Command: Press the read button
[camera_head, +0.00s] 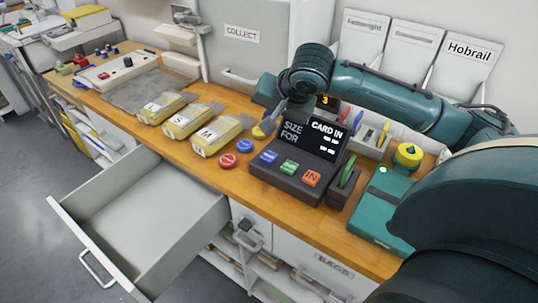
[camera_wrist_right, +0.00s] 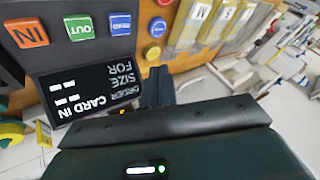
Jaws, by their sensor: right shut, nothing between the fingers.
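The read button (camera_head: 269,157) is the blue key on the sloped front of a dark terminal (camera_head: 285,183), left of a green OUT button (camera_head: 289,167) and an orange IN button (camera_head: 312,178). The read button (camera_wrist_right: 121,24) also shows uncovered in the right wrist view. The terminal screen (camera_head: 313,136) reads "CARD IN". My right gripper (camera_head: 270,124) is shut and empty, reaching down by the screen's left side, behind and apart from the read button. Its fingers (camera_wrist_right: 160,86) show near a yellow disc (camera_wrist_right: 152,52). My left gripper is out of view.
Red (camera_head: 228,160) and blue (camera_head: 245,146) discs lie left of the terminal. Bagged packs (camera_head: 216,136) marked S and M are further left. A green card stands in a holder (camera_head: 342,190) at the right. An open drawer (camera_head: 140,208) juts out in front.

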